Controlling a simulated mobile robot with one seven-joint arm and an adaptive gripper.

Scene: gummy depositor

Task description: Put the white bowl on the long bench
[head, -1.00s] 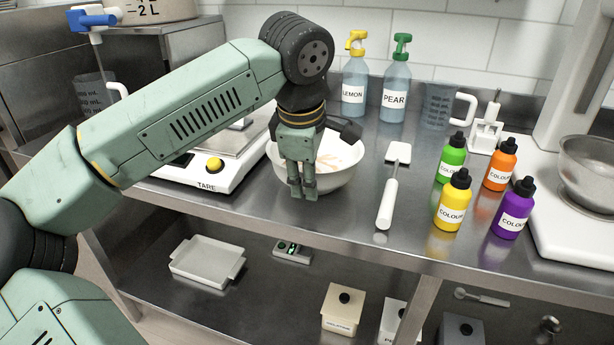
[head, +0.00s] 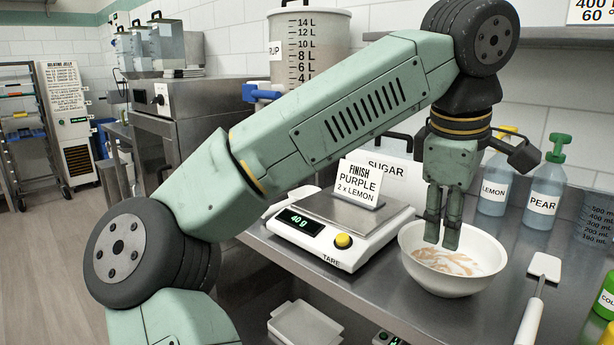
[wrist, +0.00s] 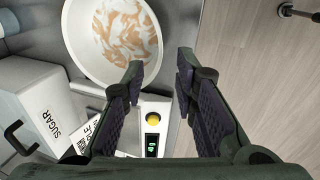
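The white bowl (head: 452,279) stands upright on a steel bench (head: 400,318), right of the scale. It holds pale contents with orange-brown streaks. I cannot tell if this is the long bench. My gripper (head: 442,228) points down and overlaps the bowl's left part in the head view. In the wrist view my gripper (wrist: 160,68) is open, with a gap between the fingers and nothing held. There the bowl (wrist: 72,48) lies up and left, its rim close to the left fingertip. I cannot tell whether that finger touches it.
A scale (head: 320,239) reading 40 g with a label card is left of the bowl. A SUGAR box (head: 402,172) and LEMON (head: 494,188) and PEAR (head: 542,196) bottles stand behind. A white spatula (head: 530,318) lies right. Open floor (head: 50,270) is at left.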

